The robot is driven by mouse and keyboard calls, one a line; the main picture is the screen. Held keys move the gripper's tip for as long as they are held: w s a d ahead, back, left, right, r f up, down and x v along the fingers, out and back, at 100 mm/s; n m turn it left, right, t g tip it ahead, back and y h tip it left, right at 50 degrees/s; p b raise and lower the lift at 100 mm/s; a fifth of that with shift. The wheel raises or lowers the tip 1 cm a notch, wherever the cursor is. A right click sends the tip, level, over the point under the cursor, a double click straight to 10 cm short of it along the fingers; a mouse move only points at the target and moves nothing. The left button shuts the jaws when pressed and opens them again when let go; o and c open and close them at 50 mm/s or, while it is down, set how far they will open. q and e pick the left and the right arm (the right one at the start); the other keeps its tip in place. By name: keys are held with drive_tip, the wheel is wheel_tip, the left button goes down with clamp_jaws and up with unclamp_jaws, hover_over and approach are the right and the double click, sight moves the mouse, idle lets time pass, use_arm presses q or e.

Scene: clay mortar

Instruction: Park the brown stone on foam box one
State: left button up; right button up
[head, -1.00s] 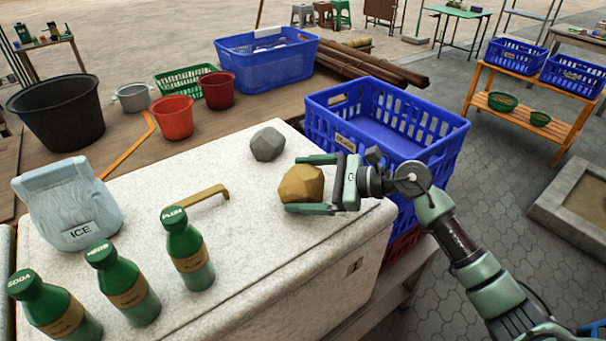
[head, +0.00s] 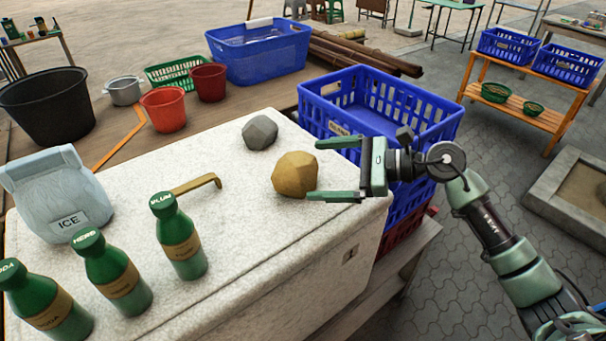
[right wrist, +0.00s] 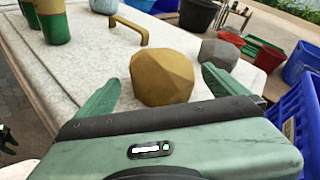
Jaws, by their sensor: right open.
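The brown stone (head: 296,174) rests on the white lid of the foam box (head: 240,235), near its right edge. It also shows in the right wrist view (right wrist: 162,78), just beyond my fingertips. My right gripper (head: 312,170) is open and empty, to the right of the stone in the head view. In the right wrist view the open fingers (right wrist: 160,88) stand to either side of the stone's near part.
A grey stone (head: 260,132), a brass handle (head: 200,185), several green bottles (head: 182,245) and an ice bag (head: 55,190) are on the lid. A blue crate (head: 375,110) stands right behind my gripper. Buckets (head: 163,108) stand at the back left.

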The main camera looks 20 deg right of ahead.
drive_tip(key=b+v, duration=0.1)
drive_tip(key=v, duration=0.3)
drive_tip(key=shift+s+d, duration=0.2)
drive_tip(key=shift+d, duration=0.1)
drive_tip(key=shift+s+d+r, duration=0.25)
drive_tip(key=shift+d, duration=0.15)
